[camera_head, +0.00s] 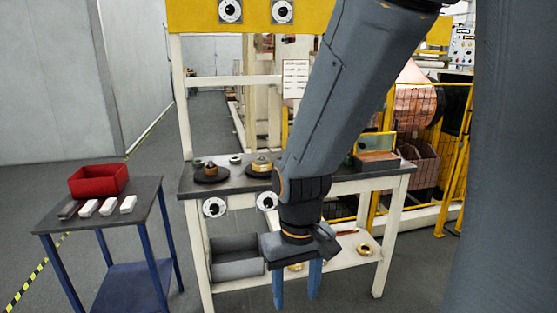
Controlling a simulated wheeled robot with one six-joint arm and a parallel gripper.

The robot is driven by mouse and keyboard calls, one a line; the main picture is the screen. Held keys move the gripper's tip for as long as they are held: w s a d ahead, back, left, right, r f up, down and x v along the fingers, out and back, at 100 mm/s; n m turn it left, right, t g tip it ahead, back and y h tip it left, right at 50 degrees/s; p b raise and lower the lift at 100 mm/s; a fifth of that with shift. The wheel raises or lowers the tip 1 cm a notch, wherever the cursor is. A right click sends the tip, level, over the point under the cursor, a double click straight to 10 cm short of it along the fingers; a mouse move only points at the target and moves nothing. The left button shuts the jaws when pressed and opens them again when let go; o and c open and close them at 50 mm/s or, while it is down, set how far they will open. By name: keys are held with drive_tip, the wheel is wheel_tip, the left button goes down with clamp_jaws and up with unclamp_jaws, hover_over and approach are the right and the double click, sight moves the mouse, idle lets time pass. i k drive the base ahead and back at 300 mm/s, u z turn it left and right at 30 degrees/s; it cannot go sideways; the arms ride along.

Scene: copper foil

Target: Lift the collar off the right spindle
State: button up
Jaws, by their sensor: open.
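The right spindle (251,174) stands on a dark round base on the workbench, partly hidden behind my arm. A brass-coloured collar (261,163) appears to sit around it; the fine detail is too small to tell. The left spindle (211,177) stands on a similar dark base to its left, with a brownish part on it. My gripper (296,298) points down, its two blue fingers apart with nothing visible between them. It hangs in front of the workbench, lower in the picture than the spindles and to their right.
The workbench (196,187) has a small pale ring (235,159) at its back and a green-lidded box (376,158) at the right. A grey bin (236,268) sits below. A side table (146,187) at left holds a red tray (98,180) and several pale blocks.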

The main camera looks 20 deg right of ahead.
sight(260, 162)
drive_tip(key=z, duration=0.2)
drive_tip(key=k, duration=0.6)
drive_tip(key=z, duration=0.65)
drive_tip(key=i, duration=1.85)
drive_tip(key=u, duration=0.7)
